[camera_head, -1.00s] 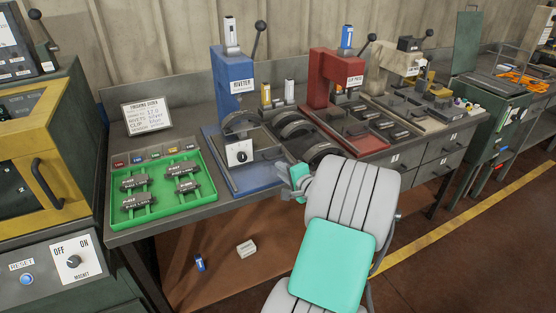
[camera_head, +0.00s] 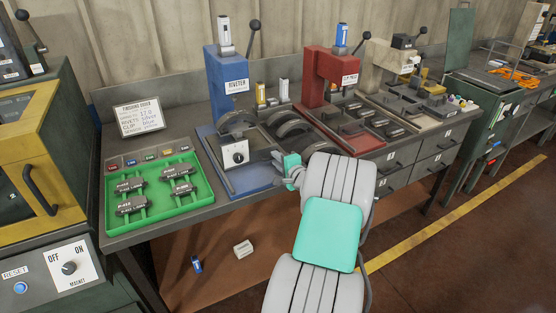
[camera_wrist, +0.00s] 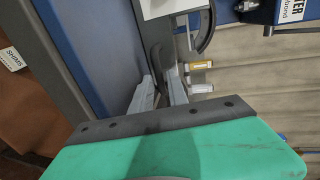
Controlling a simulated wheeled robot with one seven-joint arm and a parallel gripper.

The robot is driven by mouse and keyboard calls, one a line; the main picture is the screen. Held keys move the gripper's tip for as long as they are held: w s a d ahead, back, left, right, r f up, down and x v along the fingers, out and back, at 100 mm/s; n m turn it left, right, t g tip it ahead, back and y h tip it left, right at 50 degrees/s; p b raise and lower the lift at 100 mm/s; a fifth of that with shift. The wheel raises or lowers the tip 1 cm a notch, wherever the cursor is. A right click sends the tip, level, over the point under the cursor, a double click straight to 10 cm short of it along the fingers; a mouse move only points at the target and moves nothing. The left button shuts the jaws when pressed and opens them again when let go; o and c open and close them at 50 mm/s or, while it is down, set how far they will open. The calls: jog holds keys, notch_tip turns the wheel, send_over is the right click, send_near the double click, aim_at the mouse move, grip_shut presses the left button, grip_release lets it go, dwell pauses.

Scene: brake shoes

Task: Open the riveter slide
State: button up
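The blue riveter (camera_head: 228,75) stands on the bench with a black-knobbed lever at its top right. Its blue base (camera_head: 252,182) carries a dark slide part with a white dial plate (camera_head: 235,154) at the front. The dial plate also shows at the top of the wrist view (camera_wrist: 160,8). My gripper (camera_head: 277,159) is at the right front of the base, low over the bench edge. In the wrist view, its two grey fingers (camera_wrist: 161,92) are apart, with a dark bar visible between and beyond them. I cannot tell whether they touch it.
Curved brake shoes (camera_head: 292,126) lie right of the slide. A green tray (camera_head: 150,222) with several parts is on the left. The red clip press (camera_head: 330,75) stands to the right. A blue item (camera_head: 197,264) and a white item (camera_head: 243,248) lie below the bench.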

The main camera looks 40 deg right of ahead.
grip_shut()
dwell(1.4)
